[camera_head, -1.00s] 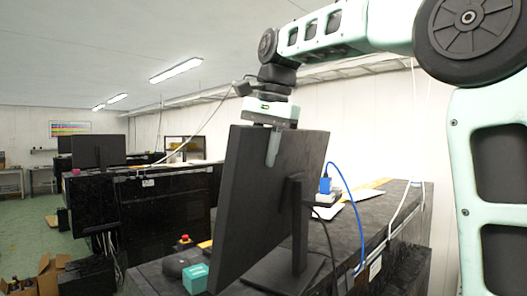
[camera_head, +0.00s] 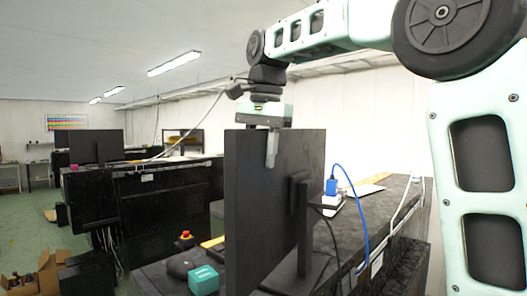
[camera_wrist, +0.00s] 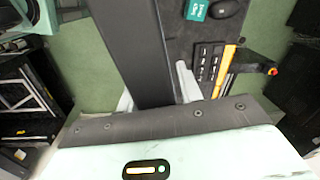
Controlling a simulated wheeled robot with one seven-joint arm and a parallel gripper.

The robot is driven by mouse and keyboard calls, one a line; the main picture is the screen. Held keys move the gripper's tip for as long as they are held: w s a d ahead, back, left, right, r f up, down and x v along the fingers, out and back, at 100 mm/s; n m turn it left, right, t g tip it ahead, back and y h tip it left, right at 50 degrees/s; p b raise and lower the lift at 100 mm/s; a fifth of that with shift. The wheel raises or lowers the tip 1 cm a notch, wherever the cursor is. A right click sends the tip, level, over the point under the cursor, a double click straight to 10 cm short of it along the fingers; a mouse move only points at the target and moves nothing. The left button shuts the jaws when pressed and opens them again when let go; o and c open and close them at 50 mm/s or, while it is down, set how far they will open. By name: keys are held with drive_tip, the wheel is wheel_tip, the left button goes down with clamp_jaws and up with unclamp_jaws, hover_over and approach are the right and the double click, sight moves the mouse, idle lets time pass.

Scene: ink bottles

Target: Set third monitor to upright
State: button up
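The near black monitor (camera_head: 258,215) stands on the dark desk, its edges close to vertical. Its stand (camera_head: 299,225) is behind the panel, on the right. My gripper (camera_head: 271,150) is at the monitor's top edge, pointing down. In the wrist view the monitor (camera_wrist: 140,45) runs between the two fingers of my gripper (camera_wrist: 155,95), with no clear gap on either side.
The desk (camera_head: 345,235) holds a teal box (camera_head: 204,280), a dark mouse (camera_head: 183,263), a red button (camera_head: 185,236) and a blue plug (camera_head: 331,187) with a blue cable. Another monitor (camera_head: 97,148) stands on a farther desk. Cardboard boxes (camera_head: 40,275) lie on the floor at left.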

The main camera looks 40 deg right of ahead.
drive_tip(key=shift+o, duration=0.8)
drive_tip(key=shift+w+a+f, duration=0.1)
drive_tip(key=shift+w+a, duration=0.05)
drive_tip(key=shift+w, duration=0.1)
drive_tip(key=shift+s, duration=0.15)
drive_tip(key=shift+r, duration=0.55)
drive_tip(key=r, duration=0.7)
drive_tip(key=s+r, duration=0.1)
drive_tip(key=r, duration=0.3)
drive_tip(key=shift+d+b, duration=0.3)
drive_tip(key=shift+d, duration=0.05)
